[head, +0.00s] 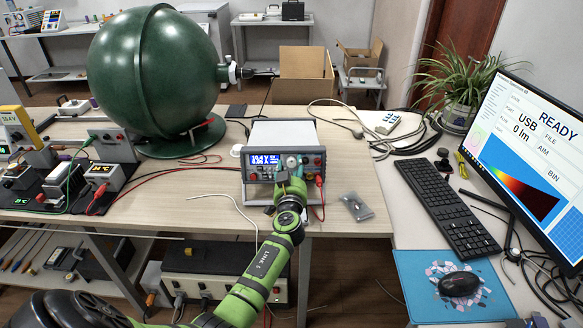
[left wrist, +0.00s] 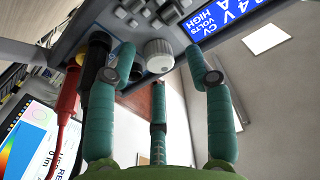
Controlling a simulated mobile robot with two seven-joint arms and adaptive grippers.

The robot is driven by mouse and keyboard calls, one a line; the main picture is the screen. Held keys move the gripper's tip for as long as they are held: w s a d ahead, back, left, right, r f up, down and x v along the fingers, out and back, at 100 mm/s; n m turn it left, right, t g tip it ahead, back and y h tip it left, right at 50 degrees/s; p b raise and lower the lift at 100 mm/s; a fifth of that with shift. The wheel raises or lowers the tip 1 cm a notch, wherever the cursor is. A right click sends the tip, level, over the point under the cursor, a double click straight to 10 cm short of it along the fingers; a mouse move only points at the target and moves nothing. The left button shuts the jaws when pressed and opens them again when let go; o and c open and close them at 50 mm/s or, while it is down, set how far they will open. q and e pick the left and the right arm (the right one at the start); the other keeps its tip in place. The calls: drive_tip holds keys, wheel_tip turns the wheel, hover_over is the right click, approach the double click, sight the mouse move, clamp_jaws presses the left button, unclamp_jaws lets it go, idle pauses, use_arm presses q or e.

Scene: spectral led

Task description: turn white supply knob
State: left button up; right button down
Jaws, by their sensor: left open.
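The white supply (head: 287,131) stands near the front edge of the bench, its lit blue display facing me. My left gripper (head: 291,165) is at its front panel, right of the display. In the left wrist view the white knob (left wrist: 158,54) sticks out from the panel beside the blue display (left wrist: 216,18). In the head view the fingers cover the knob. My right gripper is out of view.
A red plug (left wrist: 68,88) and a black plug (left wrist: 97,62) sit in the panel close beside one finger. A small bag of parts (head: 357,206) lies right of the supply. A large green sphere (head: 150,75) stands behind left. A keyboard (head: 447,205) and monitor (head: 535,150) are at right.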

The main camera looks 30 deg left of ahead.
use_arm(q)
drive_tip(key=shift+w+a, duration=0.1)
drive_tip(key=shift+w, duration=0.1)
clamp_jaws()
drive_tip(key=shift+r, duration=0.1)
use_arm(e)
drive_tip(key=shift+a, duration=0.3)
use_arm(q)
drive_tip(key=shift+a+r+m, duration=0.1)
drive_tip(key=shift+r+m, duration=0.05)
drive_tip(key=shift+m, duration=0.25)
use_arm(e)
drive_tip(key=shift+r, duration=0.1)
